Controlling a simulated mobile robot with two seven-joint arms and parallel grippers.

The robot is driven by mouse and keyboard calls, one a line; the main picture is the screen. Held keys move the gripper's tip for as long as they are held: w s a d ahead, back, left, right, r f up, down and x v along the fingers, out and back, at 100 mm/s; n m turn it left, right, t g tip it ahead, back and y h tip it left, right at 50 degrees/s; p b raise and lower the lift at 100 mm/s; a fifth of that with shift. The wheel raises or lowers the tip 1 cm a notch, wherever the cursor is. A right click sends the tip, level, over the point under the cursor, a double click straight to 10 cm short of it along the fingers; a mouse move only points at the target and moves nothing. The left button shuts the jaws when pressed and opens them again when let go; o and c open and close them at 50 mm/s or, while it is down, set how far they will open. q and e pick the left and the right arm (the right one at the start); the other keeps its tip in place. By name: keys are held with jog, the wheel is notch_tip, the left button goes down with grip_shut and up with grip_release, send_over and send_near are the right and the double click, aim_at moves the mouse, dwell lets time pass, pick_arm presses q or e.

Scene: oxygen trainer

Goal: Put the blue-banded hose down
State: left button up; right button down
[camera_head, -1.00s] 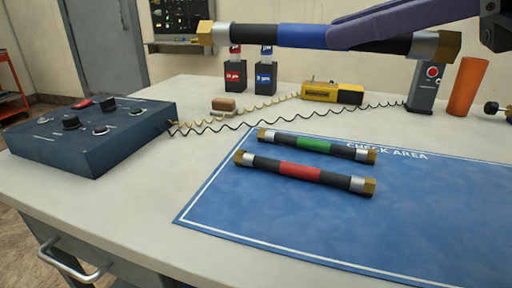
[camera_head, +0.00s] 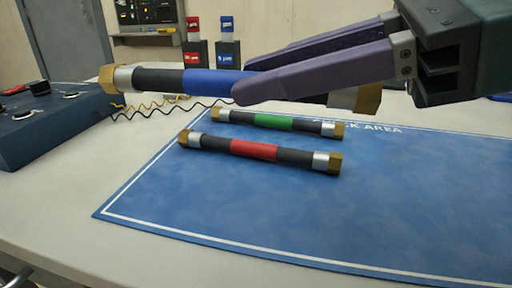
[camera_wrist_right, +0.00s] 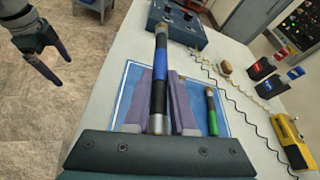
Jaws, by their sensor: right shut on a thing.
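The blue-banded hose (camera_head: 208,83) has black ends, silver collars and brass fittings. My right gripper (camera_head: 250,78) is shut on it, right of its blue band, and holds it above the table. The hose also shows between the purple fingers in the right wrist view (camera_wrist_right: 160,65). The blue check-area mat (camera_head: 300,225) lies below. My left gripper (camera_wrist_right: 48,62) shows at the upper left of the right wrist view, over the floor, with its fingers apart and empty.
A green-banded hose (camera_head: 273,124) and a red-banded hose (camera_head: 253,150) lie on the mat's far left part. A dark control box (camera_head: 45,125) stands left. The mat's front is clear.

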aim_at(276, 215)
notch_tip(276, 215, down, 11)
jog(key=b, duration=0.5)
jog(key=shift+r, duration=0.1)
jog(key=c, duration=1)
grip_release()
jog(key=shift+f, duration=0.2)
jog(key=shift+d+r, duration=0.2)
jog(key=p+v, duration=0.2)
jog(key=v, duration=0.9)
jog(key=shift+s+d+r, duration=0.15)
jog(key=shift+s+d, duration=0.1)
